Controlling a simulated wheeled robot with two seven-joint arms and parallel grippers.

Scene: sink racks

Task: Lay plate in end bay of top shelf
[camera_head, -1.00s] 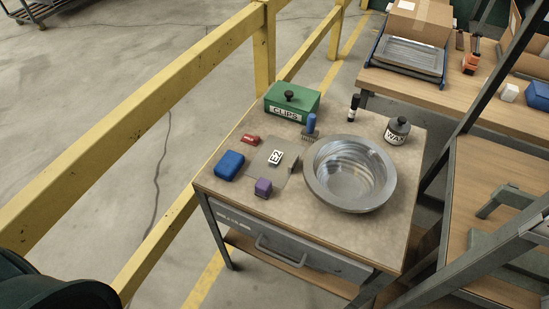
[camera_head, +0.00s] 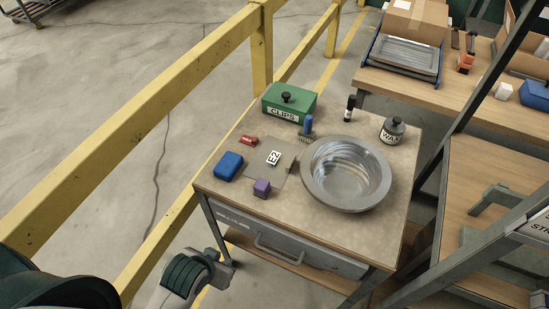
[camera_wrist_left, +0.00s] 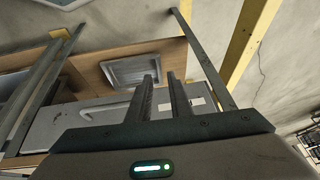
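A thin flat grey plate (camera_head: 262,170) lies on the cart top (camera_head: 240,205), with a white "E2" tag (camera_head: 274,157) on it. I cannot tell whether this is the task's plate. My left gripper (camera_head: 226,266) is below and in front of the cart's top, at its left front side. In the left wrist view its two fingers (camera_wrist_left: 160,80) stand apart with a narrow empty gap. A square grey tray-like piece (camera_wrist_left: 140,70) lies on a wooden shelf beyond them. A rack with wooden shelves (camera_head: 482,165) stands at the right. My right gripper is not in view.
The cart top holds a metal bowl (camera_head: 345,173), green CLIPS box (camera_head: 289,101), blue block (camera_head: 228,166), purple block (camera_head: 262,187), WAX jar (camera_head: 392,131) and small items. A yellow rail (camera_head: 130,110) runs along the left. A bench (camera_head: 455,90) stands behind.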

